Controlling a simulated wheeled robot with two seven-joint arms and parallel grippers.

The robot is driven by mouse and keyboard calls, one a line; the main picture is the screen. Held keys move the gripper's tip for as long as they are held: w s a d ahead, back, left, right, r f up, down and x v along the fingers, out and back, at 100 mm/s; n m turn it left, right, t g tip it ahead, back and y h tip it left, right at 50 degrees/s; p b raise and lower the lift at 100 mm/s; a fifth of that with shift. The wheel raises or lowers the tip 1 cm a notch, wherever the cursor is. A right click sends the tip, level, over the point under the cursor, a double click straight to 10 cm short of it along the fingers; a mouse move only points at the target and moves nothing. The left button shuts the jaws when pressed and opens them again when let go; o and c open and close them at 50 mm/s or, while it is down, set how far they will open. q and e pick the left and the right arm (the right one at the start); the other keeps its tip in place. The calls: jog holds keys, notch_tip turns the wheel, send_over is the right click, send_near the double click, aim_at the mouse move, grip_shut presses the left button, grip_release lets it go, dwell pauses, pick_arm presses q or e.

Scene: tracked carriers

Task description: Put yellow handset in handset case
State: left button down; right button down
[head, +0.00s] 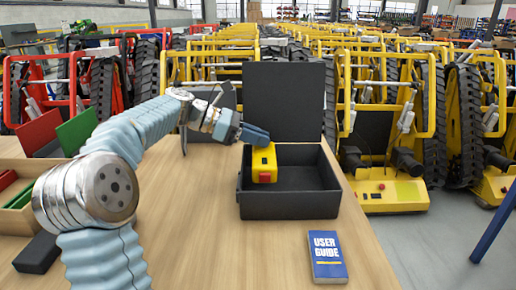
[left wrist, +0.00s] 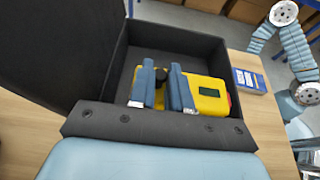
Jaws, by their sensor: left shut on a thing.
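The yellow handset (head: 264,160) has a red button and hangs at the left side of the open black handset case (head: 290,205). My left gripper (head: 252,137) is shut on it from above. In the left wrist view, the two blue fingers (left wrist: 163,90) straddle the yellow handset (left wrist: 211,92), which shows a dark screen and a black knob. The handset lies within the outline of the case (left wrist: 180,40); whether it touches the case floor I cannot tell. The case lid (head: 284,100) stands upright at the back. My right gripper is not in view.
A blue user guide (head: 327,257) lies on the wooden table (head: 210,262) in front of the case; it also shows in the left wrist view (left wrist: 249,81). A box with green and red pieces (head: 12,212) is at left. Yellow tracked carriers (head: 385,140) stand beyond the table.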

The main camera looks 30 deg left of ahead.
aim_at(258, 151)
pick_arm(q)
jog(key=shift+f, duration=1.5)
jog(key=shift+f, duration=0.35)
jog(key=shift+f+b, duration=0.25)
jog(key=shift+b, duration=0.05)
jog(key=c, duration=1.1)
grip_release()
jog(key=shift+o, duration=0.2)
jog(key=shift+r, duration=0.15)
jog(key=p+v, duration=0.1)
jog(key=v, duration=1.1)
jog(key=shift+r, duration=0.5)
